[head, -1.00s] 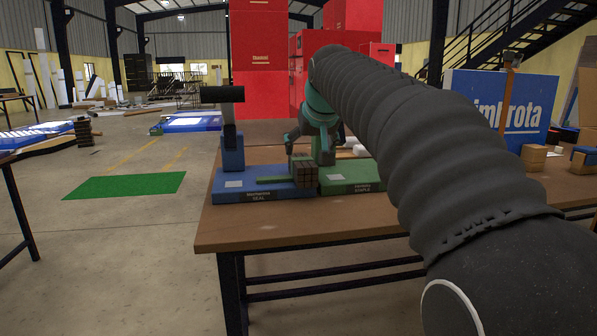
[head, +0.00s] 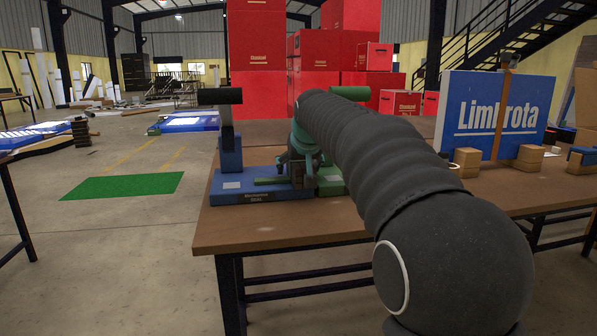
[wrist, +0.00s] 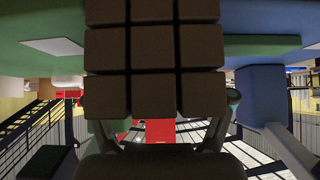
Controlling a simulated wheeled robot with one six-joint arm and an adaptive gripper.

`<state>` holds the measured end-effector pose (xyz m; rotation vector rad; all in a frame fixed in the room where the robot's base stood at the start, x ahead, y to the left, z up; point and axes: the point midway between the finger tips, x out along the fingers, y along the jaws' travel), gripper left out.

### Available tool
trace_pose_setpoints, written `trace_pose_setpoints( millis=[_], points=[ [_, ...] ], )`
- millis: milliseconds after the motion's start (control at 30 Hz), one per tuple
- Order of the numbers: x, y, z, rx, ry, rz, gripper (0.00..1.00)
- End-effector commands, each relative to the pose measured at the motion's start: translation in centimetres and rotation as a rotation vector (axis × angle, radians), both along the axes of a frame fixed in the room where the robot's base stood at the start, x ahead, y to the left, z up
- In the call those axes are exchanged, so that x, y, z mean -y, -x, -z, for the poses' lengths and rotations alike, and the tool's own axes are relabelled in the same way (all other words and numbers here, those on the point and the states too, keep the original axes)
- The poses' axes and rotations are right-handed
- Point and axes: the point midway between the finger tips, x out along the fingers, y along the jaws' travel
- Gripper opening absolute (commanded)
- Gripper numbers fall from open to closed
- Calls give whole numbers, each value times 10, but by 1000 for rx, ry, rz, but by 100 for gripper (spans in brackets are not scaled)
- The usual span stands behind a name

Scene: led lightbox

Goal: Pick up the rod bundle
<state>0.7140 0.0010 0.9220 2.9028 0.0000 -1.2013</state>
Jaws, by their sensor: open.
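The rod bundle (wrist: 155,62) is a block of brown square rods whose gridded end fills the upper middle of the wrist view. In the head view it sits where a blue base and a green base meet, mostly hidden by my gripper (head: 298,165). My gripper (wrist: 158,100) is open, with one finger on each side of the bundle in the wrist view. Whether the fingers touch it cannot be told. The blue base (head: 245,186) carries a blue post with a black bar on top. The green base (head: 331,183) is partly hidden by my arm.
The brown table (head: 260,228) has bare room along its front edge. A green bar (head: 350,93) shows behind my arm. A blue Limbrota panel (head: 500,115) stands at the right, with small brown blocks (head: 467,160) before it. Red boxes (head: 257,60) are stacked behind.

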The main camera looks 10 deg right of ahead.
Motion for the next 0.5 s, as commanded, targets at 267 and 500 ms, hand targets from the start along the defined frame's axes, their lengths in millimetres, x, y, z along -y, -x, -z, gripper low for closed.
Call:
trace_pose_setpoints(
  millis=[267, 500],
  points=[
    [0, 0, 0, 0, 0, 0, 44],
    [0, 1, 0, 0, 0, 0, 0]
  ],
)
